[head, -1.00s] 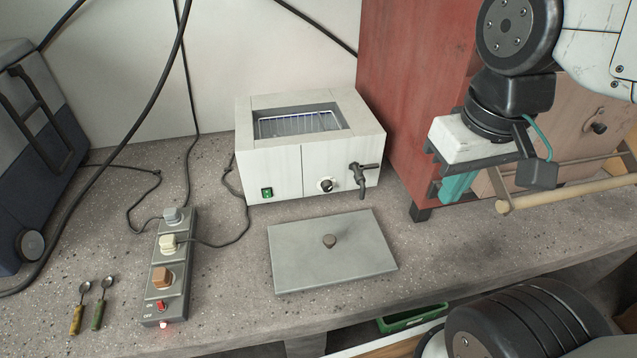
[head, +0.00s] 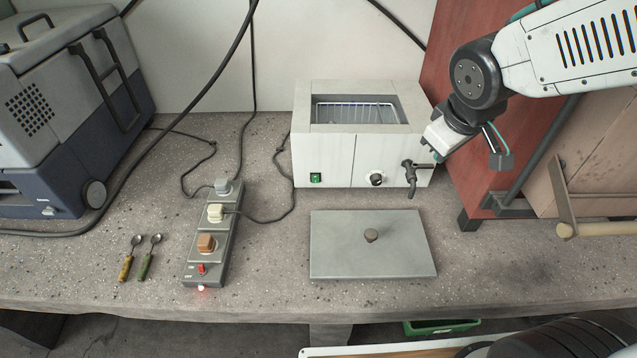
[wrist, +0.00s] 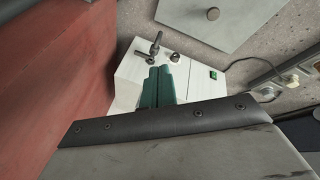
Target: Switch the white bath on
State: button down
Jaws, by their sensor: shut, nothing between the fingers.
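The white bath (head: 325,158) stands at the back of the bench, its open top showing a wire rack inside. Its front carries a green switch (head: 316,178) at the lower left, a round knob (head: 377,179) and a dark tap (head: 411,175) at the right. In the wrist view the green switch (wrist: 213,75) shows beyond my fingers. My gripper (wrist: 158,85) has its teal fingers together and empty. In the head view my gripper (head: 437,155) is at the bath's right end, near the tap; its fingertips are mostly hidden there.
A grey lid (head: 340,255) lies in front of the bath. A power strip (head: 208,245) with several plugs and a lit red light lies left of it. Two spoons (head: 138,262) lie further left. A grey-blue cool box (head: 60,150) is at far left; a red cabinet (head: 465,120) stands right.

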aim_at(315, 179)
jog(key=w+a+f+n+y, duration=0.1)
jog(key=w+a+f+n, duration=0.2)
jog(key=a+f, duration=0.2)
jog(key=w+a+f+n+y, duration=0.2)
jog(key=w+a+f+n, duration=0.1)
jog(key=a+f, duration=0.3)
jog(key=w+a+f+n+t+y, duration=0.1)
jog(key=w+a+f+n+y, duration=0.1)
jog(key=a, duration=0.5)
notch_tip(315, 179, down, 4)
jog(key=shift+w+a+r+n, duration=0.2)
jog(key=shift+w+n, duration=0.3)
jog(key=shift+n, duration=0.7)
jog(key=shift+f, duration=0.15)
jog(key=x, duration=0.9)
jog(key=shift+w+a+f, duration=0.15)
jog(key=shift+w+a, duration=0.05)
jog(key=shift+a, duration=0.05)
jog(key=w, duration=0.3)
jog(key=shift+w+f, duration=0.15)
jog(key=shift+f, duration=0.15)
jog(key=shift+w, duration=0.45)
